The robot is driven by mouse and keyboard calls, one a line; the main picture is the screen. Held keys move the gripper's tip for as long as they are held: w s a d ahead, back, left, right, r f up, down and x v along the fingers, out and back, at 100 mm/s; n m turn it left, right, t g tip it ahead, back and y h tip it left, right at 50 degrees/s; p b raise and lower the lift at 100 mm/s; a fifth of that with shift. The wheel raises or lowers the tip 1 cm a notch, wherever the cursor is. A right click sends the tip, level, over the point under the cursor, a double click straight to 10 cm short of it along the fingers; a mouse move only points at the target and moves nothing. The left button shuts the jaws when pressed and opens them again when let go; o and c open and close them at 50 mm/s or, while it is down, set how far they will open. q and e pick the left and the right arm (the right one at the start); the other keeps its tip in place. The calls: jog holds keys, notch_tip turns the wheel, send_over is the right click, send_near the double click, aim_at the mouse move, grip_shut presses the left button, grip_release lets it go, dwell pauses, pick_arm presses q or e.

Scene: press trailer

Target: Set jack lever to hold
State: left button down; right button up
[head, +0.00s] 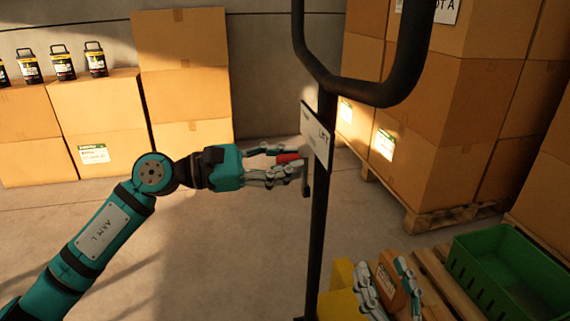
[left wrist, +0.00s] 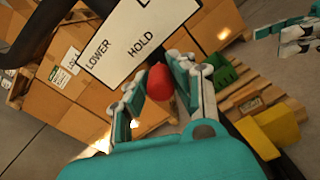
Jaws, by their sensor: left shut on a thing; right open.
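The jack handle (head: 320,215) is a dark upright post with a black loop grip on top. A white label plate (left wrist: 140,38) on it reads LOWER and HOLD in the left wrist view, with a further word cut off. The lever's red knob (head: 288,158) is beside the plate; it also shows in the left wrist view (left wrist: 160,84). My left gripper (head: 291,168) is shut on the red knob, its fingers on either side. The lever's exact setting cannot be told. My right gripper (head: 389,288) is open, low at the right of the post.
A yellow jack part (head: 343,291) is at the post's foot. A small brown box (head: 388,280) shows between the right gripper's fingers; contact is unclear. A green crate (head: 515,275) sits on a pallet. Stacked cartons (head: 430,120) stand behind; the floor at left is clear.

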pick_arm(q)
jog(key=shift+f, duration=0.1)
dwell(0.3)
jog(key=c, duration=1.1)
grip_release()
jog(key=shift+a, duration=0.1)
jog(key=v, duration=1.2)
